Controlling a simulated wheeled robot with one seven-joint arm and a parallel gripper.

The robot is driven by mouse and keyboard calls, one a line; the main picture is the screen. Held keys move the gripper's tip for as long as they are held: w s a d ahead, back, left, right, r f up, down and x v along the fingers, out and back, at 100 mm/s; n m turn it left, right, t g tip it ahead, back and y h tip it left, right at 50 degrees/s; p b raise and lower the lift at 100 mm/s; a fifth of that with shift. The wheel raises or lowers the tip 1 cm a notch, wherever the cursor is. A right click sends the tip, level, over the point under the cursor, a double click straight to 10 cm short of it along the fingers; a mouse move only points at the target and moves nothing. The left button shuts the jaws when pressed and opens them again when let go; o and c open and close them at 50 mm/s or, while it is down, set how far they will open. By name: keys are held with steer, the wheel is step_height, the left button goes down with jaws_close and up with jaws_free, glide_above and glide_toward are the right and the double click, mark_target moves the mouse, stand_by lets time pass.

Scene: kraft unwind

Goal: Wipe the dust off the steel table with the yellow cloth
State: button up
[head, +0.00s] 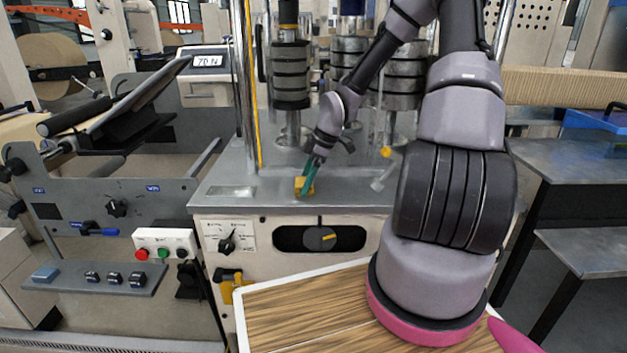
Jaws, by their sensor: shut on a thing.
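The steel table (345,190) is the grey metal top of the machine in the middle of the head view. The yellow cloth (300,187) is a small folded patch at the front left part of this top. My gripper (304,188) has teal fingers and points down at the cloth. It is shut on the cloth, low at the steel surface; I cannot tell whether the cloth presses on it. A paler patch (231,192) lies on the steel left of the cloth; I cannot tell whether it is dust. My arm hides part of the top's right side.
Stacked dark cylinders (291,75) on posts stand at the back of the steel top. An upright pole (243,90) rises at its left. A small yellow-ended tool (385,153) stands right of my gripper. A wooden board (300,310) lies in front.

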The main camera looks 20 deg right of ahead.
mark_target(288, 189)
steer(key=shift+w+a, duration=0.3)
steer(key=shift+a, duration=0.65)
steer(key=shift+w+a, duration=0.25)
steer(key=shift+a, duration=0.7)
steer(key=shift+r, duration=3)
steer(key=shift+r, duration=0.1)
step_height(288, 189, up, 3)
steer(key=shift+f, duration=0.1)
